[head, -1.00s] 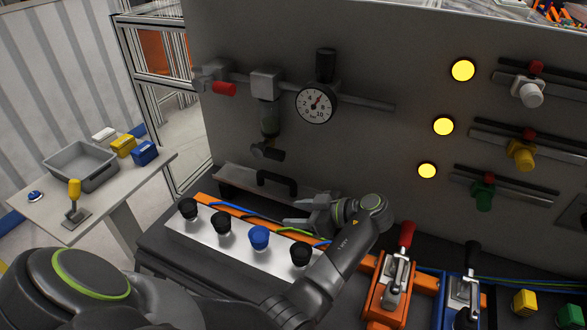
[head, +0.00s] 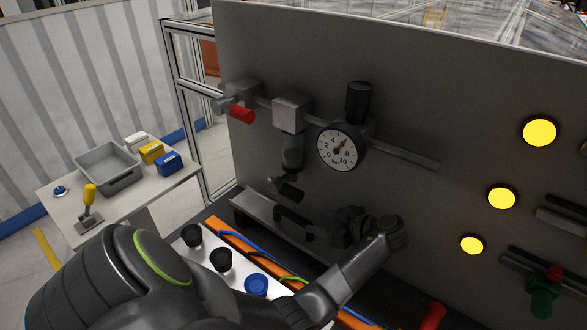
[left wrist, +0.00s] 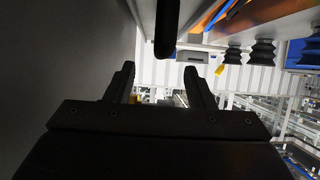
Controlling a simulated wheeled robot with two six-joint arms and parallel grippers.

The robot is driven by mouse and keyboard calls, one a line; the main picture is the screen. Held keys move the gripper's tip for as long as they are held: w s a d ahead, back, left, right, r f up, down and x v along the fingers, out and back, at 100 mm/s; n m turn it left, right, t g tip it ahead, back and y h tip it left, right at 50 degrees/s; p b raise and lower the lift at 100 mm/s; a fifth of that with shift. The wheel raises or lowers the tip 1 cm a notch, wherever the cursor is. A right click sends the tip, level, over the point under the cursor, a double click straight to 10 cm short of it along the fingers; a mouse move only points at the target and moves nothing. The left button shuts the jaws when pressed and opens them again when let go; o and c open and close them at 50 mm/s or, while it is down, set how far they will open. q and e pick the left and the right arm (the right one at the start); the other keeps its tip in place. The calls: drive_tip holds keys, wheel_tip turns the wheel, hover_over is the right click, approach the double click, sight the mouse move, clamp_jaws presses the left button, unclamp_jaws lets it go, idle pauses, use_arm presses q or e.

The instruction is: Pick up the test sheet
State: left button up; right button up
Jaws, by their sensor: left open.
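I cannot make out a test sheet for certain in either view. A grey metal plate (head: 250,207) with a black handle (head: 290,217) lies at the foot of the panel. My left gripper (head: 316,230) is just right of the handle, dark against the panel; its fingers are hard to separate there. In the left wrist view the left gripper (left wrist: 160,76) is open with nothing between its fingers. A dark bar, apparently the handle (left wrist: 167,28), shows beyond the fingertips. My right gripper is not in view.
The grey panel (head: 420,120) with gauge (head: 343,148) and yellow lamps (head: 539,132) rises behind the gripper. Black and blue knobs (head: 256,285) stand in front. A side table (head: 70,187) at left carries a grey bin (head: 108,166), small boxes and a yellow-handled lever (head: 90,200).

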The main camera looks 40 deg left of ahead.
sight(303, 219)
use_arm(q)
drive_tip(key=x, duration=0.2)
drive_tip(key=shift+a+f, duration=0.25)
drive_tip(key=shift+a, duration=0.1)
drive_tip(key=shift+s+b+x, duration=0.15)
drive_tip(key=shift+b+x, duration=0.1)
drive_tip(key=shift+x, duration=1.25)
drive_tip(key=shift+s+b+x, duration=0.1)
drive_tip(key=shift+b+x, duration=0.1)
drive_tip(key=shift+x, duration=1.3)
drive_tip(key=shift+r, duration=0.15)
drive_tip(key=shift+d, duration=0.1)
drive_tip(key=shift+c, duration=0.4)
drive_tip(key=shift+c, duration=1.3)
clamp_jaws()
drive_tip(key=shift+r, duration=0.15)
